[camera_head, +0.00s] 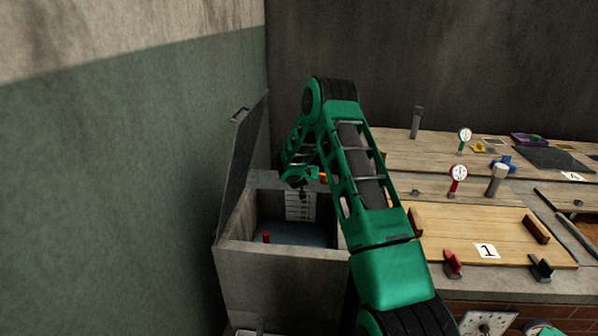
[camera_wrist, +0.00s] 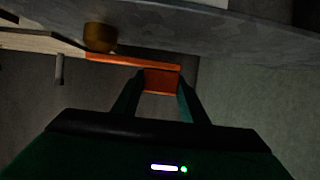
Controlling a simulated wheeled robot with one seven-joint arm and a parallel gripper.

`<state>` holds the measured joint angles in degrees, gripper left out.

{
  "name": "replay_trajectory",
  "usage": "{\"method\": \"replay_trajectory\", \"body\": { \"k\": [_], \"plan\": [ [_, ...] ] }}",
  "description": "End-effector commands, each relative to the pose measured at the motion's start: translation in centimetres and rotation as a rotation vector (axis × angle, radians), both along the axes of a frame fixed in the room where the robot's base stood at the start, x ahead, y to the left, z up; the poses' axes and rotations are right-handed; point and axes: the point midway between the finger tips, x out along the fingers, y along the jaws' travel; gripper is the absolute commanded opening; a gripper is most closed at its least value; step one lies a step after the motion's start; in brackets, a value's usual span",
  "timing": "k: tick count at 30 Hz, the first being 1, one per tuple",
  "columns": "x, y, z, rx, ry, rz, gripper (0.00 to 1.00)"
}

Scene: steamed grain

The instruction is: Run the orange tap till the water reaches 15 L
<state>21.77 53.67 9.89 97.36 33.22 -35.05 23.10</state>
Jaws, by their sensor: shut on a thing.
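The orange tap handle (camera_wrist: 162,80) is between my fingers in the wrist view, a flat orange lever with a brownish round knob (camera_wrist: 100,37) by its left part. My gripper (camera_wrist: 158,85) is shut on the lever's end. In the head view my gripper (camera_head: 303,186) is small and dark above the open concrete tank (camera_head: 290,252), and a bit of orange (camera_head: 322,177) shows beside it. The tank holds dark bluish water (camera_head: 290,234). A pale scale plate (camera_head: 300,206) is on its back wall; its marks are too small to read. My arm covers the tank's right side.
The tank's dark lid (camera_head: 242,165) stands open against the left wall. A red peg (camera_head: 266,237) shows in the tank.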

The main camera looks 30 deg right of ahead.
Motion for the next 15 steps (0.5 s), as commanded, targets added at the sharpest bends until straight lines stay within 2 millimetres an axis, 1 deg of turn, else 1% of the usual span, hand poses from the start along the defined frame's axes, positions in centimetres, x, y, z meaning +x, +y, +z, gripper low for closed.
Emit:
{"method": "replay_trajectory", "body": {
  "k": [9, 10, 11, 12, 15],
  "plan": [
    [-0.04, -0.35, 0.11, -0.001, -0.002, -0.004, 0.0],
    [-0.04, -0.36, 0.11, -0.001, -0.002, -0.004, 0.41],
    [-0.05, -0.37, 0.11, -0.001, -0.002, -0.004, 0.48],
    [-0.07, -0.38, 0.1, -0.001, -0.002, -0.004, 0.58],
    [-0.09, -0.4, 0.08, 0.0, -0.003, -0.004, 0.58]
  ]
}}
